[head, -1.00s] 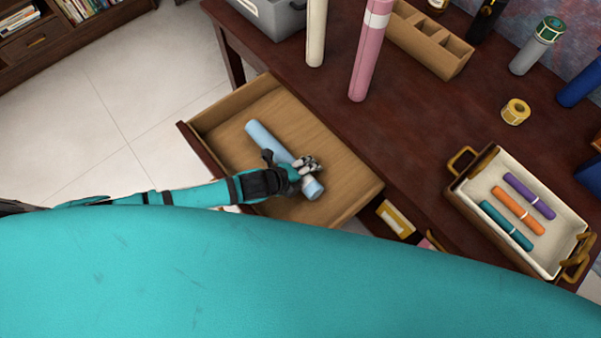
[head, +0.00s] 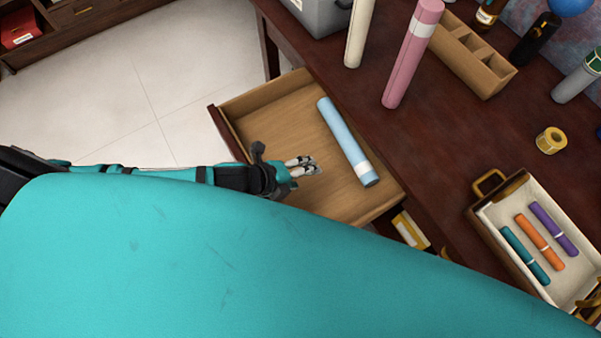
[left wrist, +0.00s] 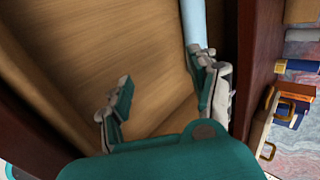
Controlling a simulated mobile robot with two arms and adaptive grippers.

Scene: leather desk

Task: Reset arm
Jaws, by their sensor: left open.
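My left gripper (head: 304,166) is open and empty over the front part of the open wooden drawer (head: 262,108). A light blue roll with a white band (head: 343,139) lies in the drawer, to the right of the gripper and apart from it in the head view. In the left wrist view the two fingers (left wrist: 160,100) are spread over the bare drawer bottom, and the blue roll (left wrist: 194,22) shows beyond the right finger. My right gripper is not in view.
A white tray (head: 497,222) holds teal, orange and purple rolls. Pale floor (head: 120,90) lies open at left.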

